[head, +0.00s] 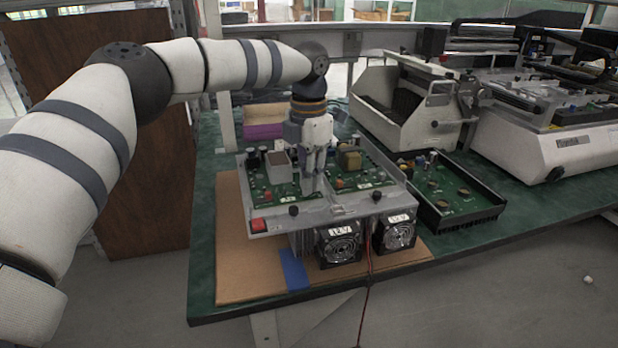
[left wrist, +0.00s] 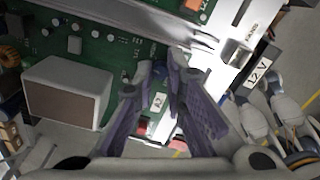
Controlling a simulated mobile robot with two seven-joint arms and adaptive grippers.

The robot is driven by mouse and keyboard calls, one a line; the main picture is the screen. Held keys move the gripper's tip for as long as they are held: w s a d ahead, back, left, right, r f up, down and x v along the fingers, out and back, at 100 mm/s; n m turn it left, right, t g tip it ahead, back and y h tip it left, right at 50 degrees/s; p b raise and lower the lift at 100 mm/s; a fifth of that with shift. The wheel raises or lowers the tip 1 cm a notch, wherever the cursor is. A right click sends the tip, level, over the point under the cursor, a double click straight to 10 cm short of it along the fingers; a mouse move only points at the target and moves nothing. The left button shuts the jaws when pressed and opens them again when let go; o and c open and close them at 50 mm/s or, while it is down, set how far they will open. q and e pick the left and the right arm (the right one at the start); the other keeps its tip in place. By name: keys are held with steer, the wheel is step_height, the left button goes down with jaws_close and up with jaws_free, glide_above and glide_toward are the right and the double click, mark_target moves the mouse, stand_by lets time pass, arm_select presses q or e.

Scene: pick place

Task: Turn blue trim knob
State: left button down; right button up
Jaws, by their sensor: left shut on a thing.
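My left gripper (head: 313,182) points straight down onto the green circuit board of an open metal power-supply unit (head: 340,208). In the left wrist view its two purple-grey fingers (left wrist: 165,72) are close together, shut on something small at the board. A bit of blue, the blue trim knob (left wrist: 160,76), shows between the fingertips; most of it is hidden by them. The knob cannot be made out in the head view. My right gripper is not in view.
A boxy component (left wrist: 67,91) stands beside the fingers. The unit has a red switch (head: 259,225) and two fans (head: 340,246) in front. A black finned tray (head: 448,205) and a grey machine (head: 400,100) stand to the right. A brown mat (head: 232,270) lies underneath.

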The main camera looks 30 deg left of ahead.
arm_select(q)
steer(key=m, duration=1.2)
steer(key=shift+f+m+b, duration=0.1)
steer(key=shift+m+b, duration=0.25)
steer(key=shift+m, duration=0.05)
steer(key=m, duration=1.1)
steer(key=shift+m+b, duration=0.3)
steer(key=shift+m, duration=0.1)
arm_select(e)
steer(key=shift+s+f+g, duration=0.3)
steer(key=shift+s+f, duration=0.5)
arm_select(q)
steer(key=c, duration=1.6)
jaws_free()
